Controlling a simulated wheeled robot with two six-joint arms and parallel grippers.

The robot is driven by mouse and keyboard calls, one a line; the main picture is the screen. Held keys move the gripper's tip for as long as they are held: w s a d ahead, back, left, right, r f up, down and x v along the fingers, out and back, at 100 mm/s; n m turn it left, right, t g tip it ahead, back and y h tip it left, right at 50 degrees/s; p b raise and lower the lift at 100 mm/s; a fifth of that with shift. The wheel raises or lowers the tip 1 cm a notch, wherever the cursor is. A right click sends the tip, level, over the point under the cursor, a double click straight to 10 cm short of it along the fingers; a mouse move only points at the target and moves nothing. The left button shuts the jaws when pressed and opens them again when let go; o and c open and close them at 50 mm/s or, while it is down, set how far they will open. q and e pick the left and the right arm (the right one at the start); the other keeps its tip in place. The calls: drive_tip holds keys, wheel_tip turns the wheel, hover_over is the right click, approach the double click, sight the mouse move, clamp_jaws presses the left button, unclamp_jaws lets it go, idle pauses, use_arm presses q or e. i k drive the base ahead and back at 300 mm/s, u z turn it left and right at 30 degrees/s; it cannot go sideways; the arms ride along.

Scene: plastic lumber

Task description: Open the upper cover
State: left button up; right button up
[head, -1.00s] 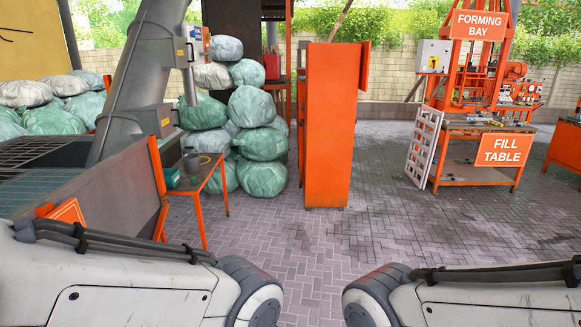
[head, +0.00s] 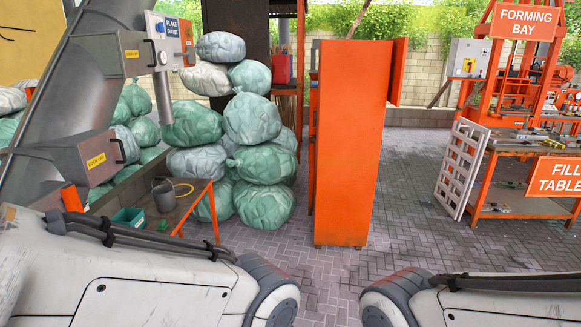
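A large grey slanted tube (head: 75,85) rises at the left of the head view. The lower cover (head: 85,158) also looks shut. Both yellow labels are too small to read surely. My two arms show along the bottom edge, but neither gripper is in view.
An orange-framed table (head: 185,205) with a grey can (head: 163,194) and green tray (head: 129,217) stands below the tube. Stacked green and white bags (head: 250,120) and an orange cabinet (head: 347,145) stand behind. Paved floor (head: 415,165) is clear to the right.

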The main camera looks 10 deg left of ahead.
sight(133, 46)
drive_tip(key=u, duration=0.3)
drive_tip(key=i, duration=2)
drive_tip(key=u, duration=0.4)
